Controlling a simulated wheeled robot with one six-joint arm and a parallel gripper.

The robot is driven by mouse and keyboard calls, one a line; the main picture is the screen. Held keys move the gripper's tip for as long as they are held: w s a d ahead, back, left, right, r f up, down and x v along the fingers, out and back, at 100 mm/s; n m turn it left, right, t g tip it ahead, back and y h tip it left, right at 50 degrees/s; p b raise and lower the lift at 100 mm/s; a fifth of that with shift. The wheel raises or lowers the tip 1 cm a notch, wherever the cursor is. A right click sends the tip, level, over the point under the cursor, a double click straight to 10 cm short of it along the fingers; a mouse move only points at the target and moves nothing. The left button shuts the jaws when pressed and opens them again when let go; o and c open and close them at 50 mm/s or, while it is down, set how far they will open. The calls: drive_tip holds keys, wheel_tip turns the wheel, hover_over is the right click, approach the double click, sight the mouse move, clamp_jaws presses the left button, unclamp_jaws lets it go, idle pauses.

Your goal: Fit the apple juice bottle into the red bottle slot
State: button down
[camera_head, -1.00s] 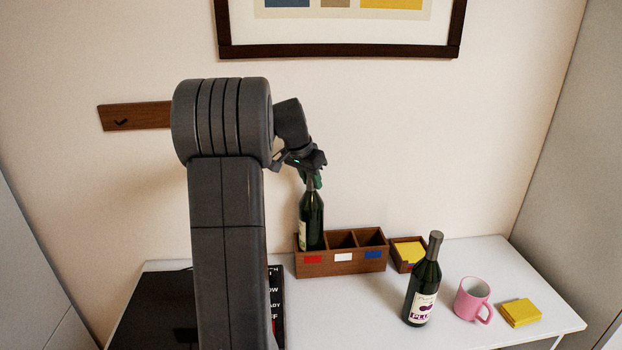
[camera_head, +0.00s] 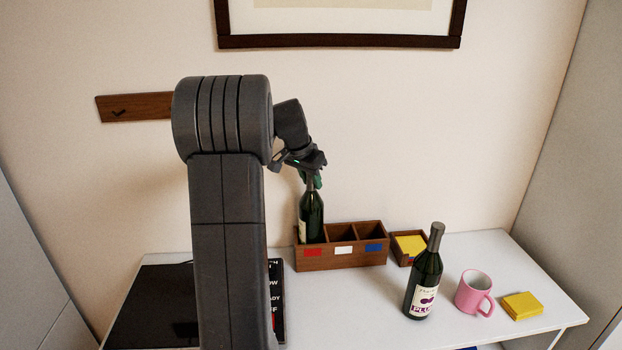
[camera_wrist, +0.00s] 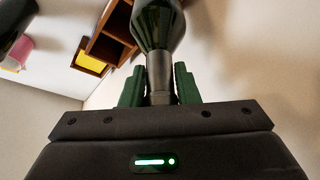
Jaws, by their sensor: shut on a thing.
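A dark green bottle (camera_head: 311,222) with a pale label stands upright in the left compartment of a wooden box (camera_head: 343,257), the one behind the red mark (camera_head: 313,252). Its lower part is hidden by the box front, so I cannot tell whether it touches the bottom. My gripper (camera_head: 312,180) is shut on the bottle's neck from above. In the wrist view the green fingers (camera_wrist: 159,88) close on both sides of the neck, and the bottle (camera_wrist: 158,25) extends away from them. The label is too small to read.
The box's compartments behind the white and blue marks are empty. A plum bottle (camera_head: 425,275), a pink mug (camera_head: 474,292), yellow squares (camera_head: 521,306) and a small wooden tray (camera_head: 405,259) stand to the right on the white table (camera_head: 365,310). A framed picture (camera_head: 340,40) hangs above.

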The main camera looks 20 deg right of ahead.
sight(311, 193)
drive_tip(key=shift+f+b, duration=1.25)
drive_tip(key=shift+f, duration=0.45)
drive_tip(key=c, duration=1)
unclamp_jaws()
drive_tip(key=shift+f, duration=0.15)
drive_tip(key=v, duration=1.4)
drive_tip(key=shift+b, duration=0.3)
drive_tip(key=shift+f, duration=0.1)
drive_tip(key=x, duration=1.3)
drive_tip(key=shift+d+f+p, duration=0.1)
drive_tip(key=shift+f+p, duration=0.1)
drive_tip(key=shift+p, duration=0.15)
drive_tip(key=shift+w+r, duration=0.1)
drive_tip(key=shift+r, duration=0.1)
drive_tip(key=shift+r, duration=0.1)
